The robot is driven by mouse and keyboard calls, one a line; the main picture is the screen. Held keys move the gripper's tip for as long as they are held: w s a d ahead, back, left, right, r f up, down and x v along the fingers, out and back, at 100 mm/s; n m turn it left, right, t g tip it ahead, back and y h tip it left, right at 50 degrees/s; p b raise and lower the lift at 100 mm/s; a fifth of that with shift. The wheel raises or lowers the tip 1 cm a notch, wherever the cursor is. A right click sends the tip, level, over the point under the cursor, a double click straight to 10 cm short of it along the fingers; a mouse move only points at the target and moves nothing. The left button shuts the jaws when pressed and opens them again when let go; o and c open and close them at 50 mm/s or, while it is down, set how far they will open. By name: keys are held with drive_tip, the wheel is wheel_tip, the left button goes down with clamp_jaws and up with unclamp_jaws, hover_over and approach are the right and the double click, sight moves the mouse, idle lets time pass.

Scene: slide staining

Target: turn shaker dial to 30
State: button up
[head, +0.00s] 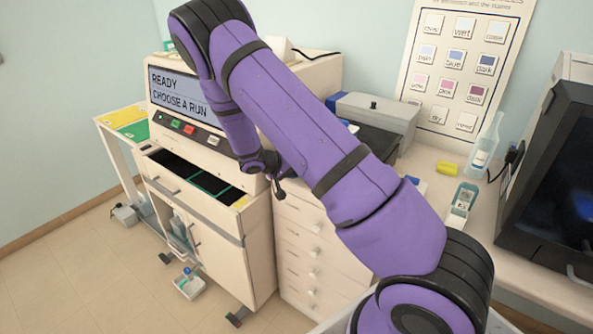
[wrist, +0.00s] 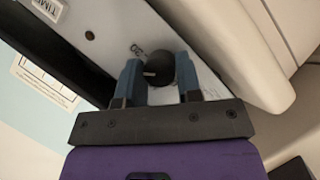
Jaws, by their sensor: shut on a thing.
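The shaker dial (wrist: 162,68) is a round black knob with a short white mark, on a pale panel in the wrist view. My gripper (wrist: 158,80) has its two blue fingers on either side of the knob and is shut on it. A printed number (wrist: 137,50), which looks like 30, is at the upper left of the knob. The white mark points toward the left of the picture, a little below that number. Other numbers are hidden or unreadable. In the head view my purple arm hides the dial and fingertips.
A TIME label (wrist: 47,8) is on the same pale panel. In the head view, the stainer screen (head: 180,92) reads READY, CHOOSE A RUN.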

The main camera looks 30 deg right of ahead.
drive_tip(key=m+t+y, duration=0.1)
drive_tip(key=m, duration=0.3)
drive_tip(key=shift+y, duration=0.3)
idle(0.4)
drive_tip(key=o, duration=0.9)
drive_tip(key=shift+o, duration=0.2)
drive_tip(key=v, duration=1)
drive_tip(key=shift+s+a+r, duration=0.2)
drive_tip(key=shift+a+r, duration=0.05)
drive_tip(key=shift+r, duration=0.1)
